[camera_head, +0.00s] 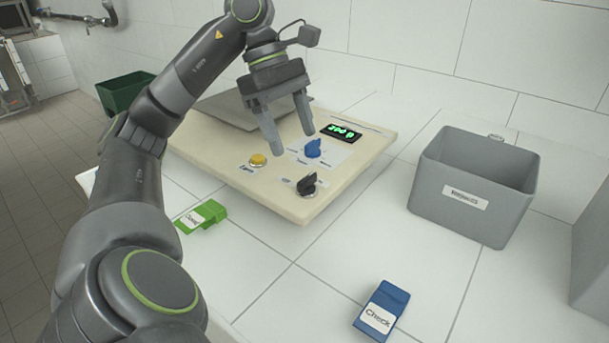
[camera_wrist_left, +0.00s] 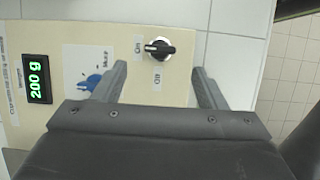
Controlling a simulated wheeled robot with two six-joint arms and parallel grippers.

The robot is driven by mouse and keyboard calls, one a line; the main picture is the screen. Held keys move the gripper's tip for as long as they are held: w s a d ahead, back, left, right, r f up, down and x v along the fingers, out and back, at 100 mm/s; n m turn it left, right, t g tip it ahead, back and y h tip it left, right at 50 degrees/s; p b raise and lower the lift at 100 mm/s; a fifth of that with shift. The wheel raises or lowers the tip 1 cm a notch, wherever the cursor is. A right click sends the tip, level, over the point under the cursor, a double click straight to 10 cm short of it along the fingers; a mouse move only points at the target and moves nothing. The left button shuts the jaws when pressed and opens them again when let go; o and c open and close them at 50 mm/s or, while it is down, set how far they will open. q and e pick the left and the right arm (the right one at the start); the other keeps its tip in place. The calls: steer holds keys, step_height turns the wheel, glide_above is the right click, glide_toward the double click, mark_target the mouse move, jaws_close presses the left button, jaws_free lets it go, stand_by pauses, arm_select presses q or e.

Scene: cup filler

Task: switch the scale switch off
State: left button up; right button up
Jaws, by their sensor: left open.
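The cream scale (camera_head: 230,150) has a lit green display (camera_head: 341,132), which reads 200 g in the left wrist view (camera_wrist_left: 38,79). Its black switch (camera_head: 307,185) sits at the front corner. In the left wrist view the black switch (camera_wrist_left: 160,47) lies crosswise, its white-marked end towards the "On" label; "Off" is printed below it. My left gripper (camera_head: 291,143) is open and empty, pointing down above the panel, apart from the switch. In the left wrist view the switch shows ahead, between the fingertips (camera_wrist_left: 159,68). My right gripper is not in view.
A blue knob (camera_head: 313,149) and a yellow button (camera_head: 258,160) sit on the panel near the fingers. A green box (camera_head: 201,216) and a blue box (camera_head: 381,310) lie on the tiled counter. A grey bin (camera_head: 474,188) stands at right. Counter between scale and bin is clear.

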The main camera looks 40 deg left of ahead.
mark_target(307, 176)
arm_select(q)
steer(key=shift+b+x, duration=0.5)
steer(key=shift+x, duration=0.6)
steer(key=x, duration=0.4)
steer(key=shift+f, duration=0.1)
steer(key=shift+d+f, duration=0.3)
steer(key=shift+f, duration=0.25)
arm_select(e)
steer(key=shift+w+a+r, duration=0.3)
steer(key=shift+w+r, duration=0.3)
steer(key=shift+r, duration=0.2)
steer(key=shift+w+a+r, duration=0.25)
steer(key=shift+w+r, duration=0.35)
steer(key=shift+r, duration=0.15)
arm_select(q)
steer(key=c, duration=1)
